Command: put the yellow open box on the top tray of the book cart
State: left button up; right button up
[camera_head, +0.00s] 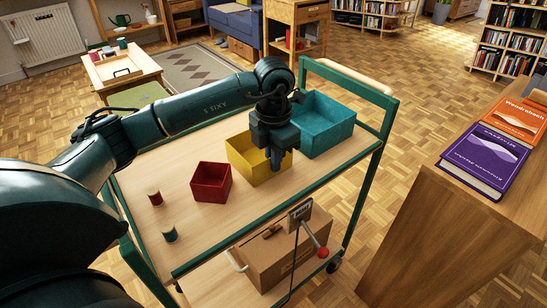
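The yellow open box (242,161) stands upright on the top tray (222,230) of the green-framed book cart, between a small red open box (211,182) and a larger teal open box (326,124). My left gripper (276,163) points down at the yellow box's right part, its fingers overlapping the box in view. The gripper hides that part of the box, and I cannot tell whether the fingers close on a wall. My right gripper is out of view.
Two small spools, one red (154,196) and one teal (169,233), stand on the tray's left part. A cardboard box (277,253) sits on the lower shelf. A wooden counter with a purple book (485,160) and an orange book (517,117) stands at right. The tray's front is bare.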

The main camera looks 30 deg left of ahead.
pick_arm(q)
jog(key=o, duration=0.4)
jog(key=shift+c, duration=0.2)
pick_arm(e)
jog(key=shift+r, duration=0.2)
pick_arm(q)
jog(key=shift+r, duration=0.2)
notch_tip(320, 180, up, 12)
jog(key=p, duration=0.1)
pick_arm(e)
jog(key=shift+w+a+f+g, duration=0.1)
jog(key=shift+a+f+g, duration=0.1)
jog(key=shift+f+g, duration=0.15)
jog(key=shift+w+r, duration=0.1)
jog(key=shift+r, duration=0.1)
